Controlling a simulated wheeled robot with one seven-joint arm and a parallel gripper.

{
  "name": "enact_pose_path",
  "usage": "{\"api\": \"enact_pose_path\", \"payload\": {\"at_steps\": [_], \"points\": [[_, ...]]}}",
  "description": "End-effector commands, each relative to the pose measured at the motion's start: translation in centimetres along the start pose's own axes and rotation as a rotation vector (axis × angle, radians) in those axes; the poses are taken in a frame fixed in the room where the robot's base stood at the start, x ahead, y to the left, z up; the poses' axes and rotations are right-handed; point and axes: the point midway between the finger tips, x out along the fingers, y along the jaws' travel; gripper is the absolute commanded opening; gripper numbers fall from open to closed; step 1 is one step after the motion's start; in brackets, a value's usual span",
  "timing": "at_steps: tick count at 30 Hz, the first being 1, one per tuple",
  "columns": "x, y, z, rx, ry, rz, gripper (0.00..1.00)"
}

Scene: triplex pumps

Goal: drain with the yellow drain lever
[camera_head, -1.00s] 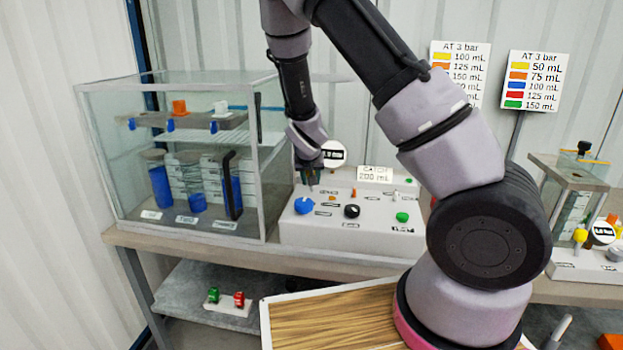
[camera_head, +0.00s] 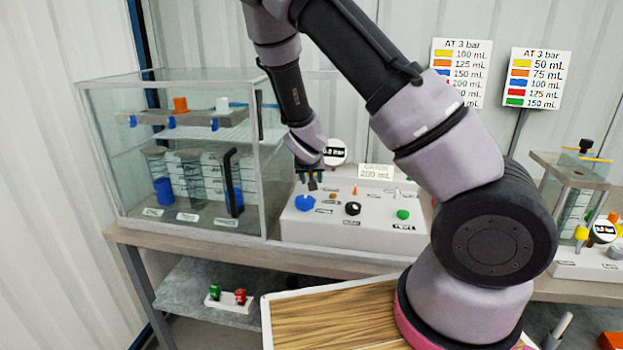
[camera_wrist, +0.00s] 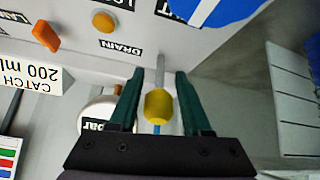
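The yellow drain lever (camera_wrist: 157,105) shows in the wrist view as a yellow knob on a thin silver shaft. It lies between the two green fingers of my gripper (camera_wrist: 160,72), with a visible gap on each side. The fingers are open. In the head view my gripper (camera_head: 312,180) is over the left part of the white control panel (camera_head: 365,232), by the blue knob (camera_head: 304,203). I cannot make out the lever there.
A glass tank (camera_head: 180,212) with several cylinders stands left of the panel. A gauge (camera_head: 335,152), a black knob (camera_head: 352,209), a green knob (camera_head: 403,214) and the CATCH 200 mL sign (camera_head: 376,172) are close by. A second station (camera_head: 583,260) stands at right.

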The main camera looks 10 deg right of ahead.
Motion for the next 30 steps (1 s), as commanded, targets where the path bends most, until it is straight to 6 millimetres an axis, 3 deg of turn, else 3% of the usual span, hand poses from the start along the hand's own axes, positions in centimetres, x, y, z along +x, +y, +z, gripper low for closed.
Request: {"api": "enact_pose_path", "payload": {"at_steps": [8, 21, 30], "points": [[-1.0, -0.1, -0.1, 0.0, 0.003, -0.001, 0.48], [-8.6, -0.2, 0.0, -0.001, 0.001, -0.004, 0.48], [-10.6, -0.1, 0.0, -0.002, 0.001, -0.001, 0.48]]}}
